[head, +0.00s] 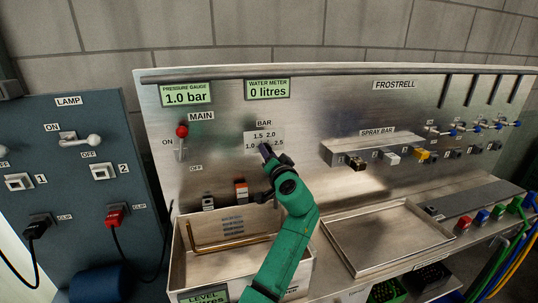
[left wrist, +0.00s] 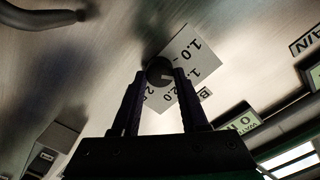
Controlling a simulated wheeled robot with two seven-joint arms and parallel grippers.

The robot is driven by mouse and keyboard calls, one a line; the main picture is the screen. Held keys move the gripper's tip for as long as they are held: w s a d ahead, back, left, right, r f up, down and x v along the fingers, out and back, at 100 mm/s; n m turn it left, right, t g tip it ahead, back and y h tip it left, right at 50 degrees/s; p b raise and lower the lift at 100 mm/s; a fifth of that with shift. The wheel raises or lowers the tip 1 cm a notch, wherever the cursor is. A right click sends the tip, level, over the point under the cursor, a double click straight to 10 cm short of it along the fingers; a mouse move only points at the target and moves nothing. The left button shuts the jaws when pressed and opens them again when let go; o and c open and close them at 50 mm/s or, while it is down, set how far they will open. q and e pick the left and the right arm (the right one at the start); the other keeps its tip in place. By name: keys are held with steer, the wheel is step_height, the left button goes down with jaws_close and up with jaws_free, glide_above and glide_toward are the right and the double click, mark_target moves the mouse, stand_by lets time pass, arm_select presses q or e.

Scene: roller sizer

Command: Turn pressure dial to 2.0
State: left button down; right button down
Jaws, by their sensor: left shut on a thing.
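The pressure dial is a small round dark knob (left wrist: 159,68) under the BAR label, on a white scale plate (head: 263,135) marked 1.0, 1.5, 2.0 and 2.5. My left gripper (head: 267,153) reaches up to the plate and hides the dial in the head view. In the left wrist view, its two fingers (left wrist: 160,80) close on the knob from both sides. A short pale mark shows on the knob, but I cannot tell surely which number it faces. The pressure gauge (head: 185,94) reads 1.0 bar. My right gripper is not in view.
The red-knobbed MAIN lever (head: 182,131) stands up by ON, left of the dial. An open metal bin (head: 184,262) and a shallow tray (head: 348,258) lie below. SPRAY BAR fittings (head: 390,158) stick out at the right. The water meter (head: 267,89) reads 0 litres.

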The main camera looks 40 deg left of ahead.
arm_select(q)
steer(key=m+p, duration=0.1)
steer(key=m, duration=0.2)
steer(key=m+p, duration=0.2)
steer(key=m, duration=0.2)
steer(key=m+p, duration=0.1)
steer(key=m, duration=0.3)
steer(key=shift+a+r, duration=0.1)
steer(key=shift+r, duration=0.2)
steer(key=shift+m, duration=0.3)
steer(key=c, duration=0.6)
jaws_free()
steer(key=shift+o, duration=0.9)
steer(key=shift+a+f, duration=0.1)
steer(key=b+v, duration=0.5)
steer(key=v, duration=0.9)
